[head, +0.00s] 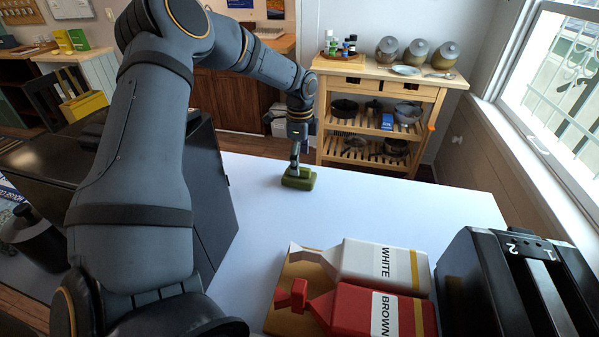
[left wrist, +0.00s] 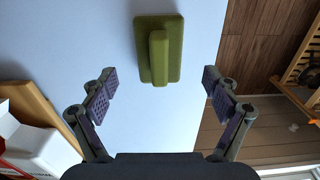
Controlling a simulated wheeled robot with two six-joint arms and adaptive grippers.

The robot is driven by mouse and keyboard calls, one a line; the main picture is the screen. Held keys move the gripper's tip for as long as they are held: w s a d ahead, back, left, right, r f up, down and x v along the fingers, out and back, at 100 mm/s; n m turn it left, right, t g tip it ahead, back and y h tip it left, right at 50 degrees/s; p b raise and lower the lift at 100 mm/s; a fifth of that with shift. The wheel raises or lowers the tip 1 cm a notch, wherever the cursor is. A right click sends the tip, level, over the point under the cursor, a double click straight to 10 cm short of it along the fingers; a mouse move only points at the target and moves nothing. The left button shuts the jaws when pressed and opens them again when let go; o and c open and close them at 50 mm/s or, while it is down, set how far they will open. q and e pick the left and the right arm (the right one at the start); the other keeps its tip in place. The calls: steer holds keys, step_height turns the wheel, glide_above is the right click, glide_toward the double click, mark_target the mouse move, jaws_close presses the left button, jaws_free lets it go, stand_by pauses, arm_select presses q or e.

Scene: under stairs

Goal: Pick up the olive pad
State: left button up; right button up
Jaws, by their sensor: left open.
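The olive pad (head: 299,179) lies on the white table near its far edge. It is a flat green block with a raised bar along its top, and it shows whole in the left wrist view (left wrist: 173,50). My left gripper (head: 295,165) points down just over the pad in the head view. In the left wrist view my left gripper (left wrist: 157,82) is open, with its two fingers wide apart and nothing between them. The pad lies ahead of the fingertips there, roughly centred between them. My right gripper is in neither view.
A white carton (head: 372,262) and a red carton (head: 375,312) lie on a tan tray (head: 292,270) at the table's front. A black case (head: 505,285) stands at front right. The white table (head: 400,205) is clear around the pad. A wooden shelf cart (head: 385,80) stands beyond.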

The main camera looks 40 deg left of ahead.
mark_target(306, 180)
arm_select(q)
step_height(306, 180, down, 4)
steer(key=shift+a+r+p, duration=0.1)
steer(key=shift+p, duration=0.25)
steer(key=shift+s+r, duration=0.1)
steer(key=shift+s, duration=0.15)
steer(key=c, duration=1.6)
jaws_close()
